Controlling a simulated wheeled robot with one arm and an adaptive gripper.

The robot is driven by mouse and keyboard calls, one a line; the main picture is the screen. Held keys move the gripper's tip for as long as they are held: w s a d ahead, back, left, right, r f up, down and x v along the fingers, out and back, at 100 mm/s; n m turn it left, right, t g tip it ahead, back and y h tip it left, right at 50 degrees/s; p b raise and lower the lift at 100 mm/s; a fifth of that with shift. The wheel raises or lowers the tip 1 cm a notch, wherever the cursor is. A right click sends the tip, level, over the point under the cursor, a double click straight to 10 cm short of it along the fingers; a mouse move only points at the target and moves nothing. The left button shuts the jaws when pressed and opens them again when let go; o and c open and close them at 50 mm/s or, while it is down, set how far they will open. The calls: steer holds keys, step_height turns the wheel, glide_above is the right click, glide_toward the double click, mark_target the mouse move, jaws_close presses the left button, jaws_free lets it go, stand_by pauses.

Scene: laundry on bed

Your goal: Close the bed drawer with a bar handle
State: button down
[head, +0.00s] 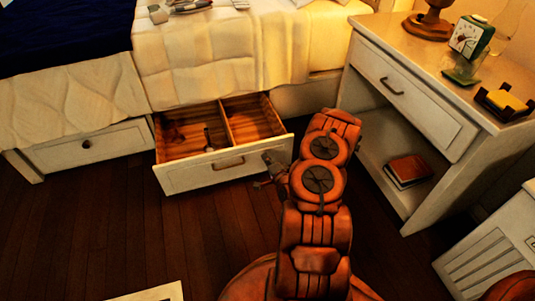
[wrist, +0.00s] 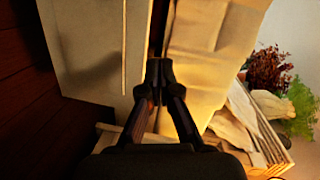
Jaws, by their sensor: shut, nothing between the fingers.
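The bed drawer (head: 180,181) with a bar handle (head: 228,163) is pulled out from under the bed in the head view. Its wooden inside has a divider, and a small dark item lies in the left compartment. My gripper (head: 268,160) is at the right end of the drawer front, right of the bar handle. I cannot tell whether it touches the front. In the wrist view my gripper (wrist: 158,68) is shut and empty, with pale surfaces ahead of it. The bar handle cannot be made out there.
Another bed drawer (head: 105,147) with a round knob is shut at the left. A nightstand (head: 450,105) with an open shelf holding a book (head: 408,170) stands at the right. A blanket (head: 205,60) hangs above the open drawer.

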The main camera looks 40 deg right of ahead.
steer(key=s+d+f+m+h+b, duration=0.2)
steer(key=s+f+m, duration=0.1)
steer(key=s+f, duration=0.1)
steer(key=t+b, duration=0.1)
steer(key=b, duration=0.6)
glide_toward(266, 143)
steer(key=shift+m+h, duration=0.3)
steer(key=shift+h, duration=0.1)
steer(key=x, duration=0.6)
steer(key=shift+w+a+f, duration=0.1)
steer(key=shift+w+a, duration=0.15)
steer(key=shift+a, duration=0.05)
steer(key=shift+w+d, duration=0.2)
steer(key=shift+w, duration=0.2)
